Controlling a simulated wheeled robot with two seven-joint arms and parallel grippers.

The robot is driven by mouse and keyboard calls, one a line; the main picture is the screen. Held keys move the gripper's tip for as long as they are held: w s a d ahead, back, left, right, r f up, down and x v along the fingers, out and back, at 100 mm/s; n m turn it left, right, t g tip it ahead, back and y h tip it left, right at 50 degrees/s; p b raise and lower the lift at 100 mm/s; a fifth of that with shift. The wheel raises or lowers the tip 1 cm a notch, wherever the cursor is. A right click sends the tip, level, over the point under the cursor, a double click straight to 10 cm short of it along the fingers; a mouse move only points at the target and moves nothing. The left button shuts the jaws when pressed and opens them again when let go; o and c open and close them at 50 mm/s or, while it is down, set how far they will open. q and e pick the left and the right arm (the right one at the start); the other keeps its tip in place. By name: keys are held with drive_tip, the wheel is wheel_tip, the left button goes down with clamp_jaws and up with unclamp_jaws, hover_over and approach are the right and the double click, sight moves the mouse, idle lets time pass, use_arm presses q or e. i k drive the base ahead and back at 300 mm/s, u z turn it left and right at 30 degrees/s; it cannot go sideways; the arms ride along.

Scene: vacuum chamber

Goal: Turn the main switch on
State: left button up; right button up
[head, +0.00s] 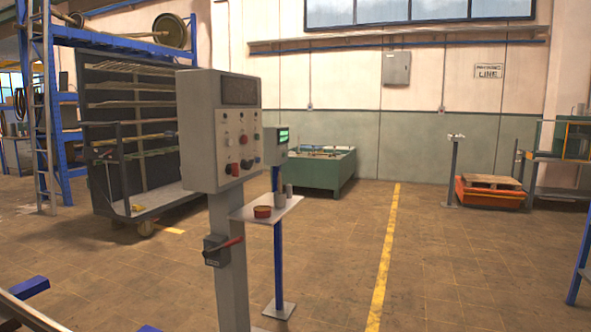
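A grey control cabinet (219,130) stands on a grey post in the middle left of the head view. Its front carries several knobs, buttons and lights, with a dark grille above them. Lower on the post is a dark switch box (214,251) with a red lever handle (230,244). The handle points to the right and slightly up. I cannot tell from any marking which control is the main switch. Neither of my grippers is in view.
A small shelf (283,212) on a blue post holds a red round tin (262,211) and grey cups, close right of the cabinet. A grey wheeled rack (150,205) stands behind. A blue and grey structure (22,300) fills the lower left corner.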

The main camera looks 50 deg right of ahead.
sight(234, 169)
drive_tip(key=z, duration=0.8)
drive_tip(key=i, duration=1.8)
drive_tip(key=z, duration=0.1)
